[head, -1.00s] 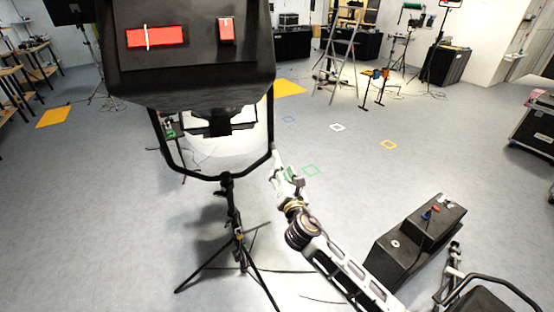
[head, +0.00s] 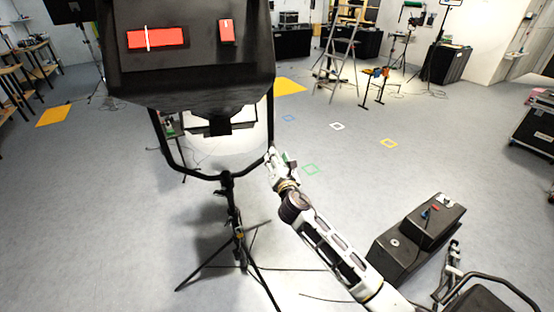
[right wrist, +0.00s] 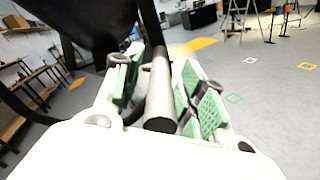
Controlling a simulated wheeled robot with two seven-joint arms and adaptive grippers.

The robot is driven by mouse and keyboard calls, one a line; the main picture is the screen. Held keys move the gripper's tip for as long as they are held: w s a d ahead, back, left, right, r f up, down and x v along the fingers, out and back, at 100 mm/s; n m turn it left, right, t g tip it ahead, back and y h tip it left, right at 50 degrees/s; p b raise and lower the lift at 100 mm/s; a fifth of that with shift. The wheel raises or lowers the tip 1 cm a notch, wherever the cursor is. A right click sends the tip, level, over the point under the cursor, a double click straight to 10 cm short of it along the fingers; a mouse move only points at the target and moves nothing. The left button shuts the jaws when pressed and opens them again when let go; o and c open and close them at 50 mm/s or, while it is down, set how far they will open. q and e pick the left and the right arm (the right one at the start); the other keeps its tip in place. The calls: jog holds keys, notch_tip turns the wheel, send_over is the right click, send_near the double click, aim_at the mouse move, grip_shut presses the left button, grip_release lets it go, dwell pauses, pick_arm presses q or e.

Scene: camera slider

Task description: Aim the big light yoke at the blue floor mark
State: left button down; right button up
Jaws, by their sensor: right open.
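The big light (head: 190,60) hangs in a black U-shaped yoke (head: 166,146) on a tripod stand (head: 236,225) in the head view. My right gripper (head: 275,158) is at the yoke's lower right corner. In the right wrist view the open gripper (right wrist: 163,80) has a dark round bar (right wrist: 161,95) between its green pads; I cannot tell whether either pad touches it. The blue floor mark (head: 288,118) is a small outline on the floor beyond the yoke, to its right. It also shows in the right wrist view (right wrist: 250,60). My left gripper is out of view.
White (head: 337,126), yellow (head: 389,144) and green (head: 311,169) outlines also mark the floor. A stepladder (head: 336,62) stands at the back. A black case (head: 536,125) is at the right. The middle floor is mostly clear; the tripod legs spread below the light.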

jog(key=shift+c, duration=0.3)
grip_shut()
dwell(0.3)
jog(key=shift+s+a+f+h, duration=0.15)
jog(key=shift+s+a+h, duration=0.15)
jog(key=shift+s, duration=0.1)
jog(key=s+a+m+h+b, duration=0.2)
jog(key=s+a+m+h, duration=0.1)
jog(key=s+h, duration=0.3)
jog(key=shift+s+a+m, duration=0.35)
jog(key=shift+a+m, duration=0.05)
jog(key=shift+m, duration=0.3)
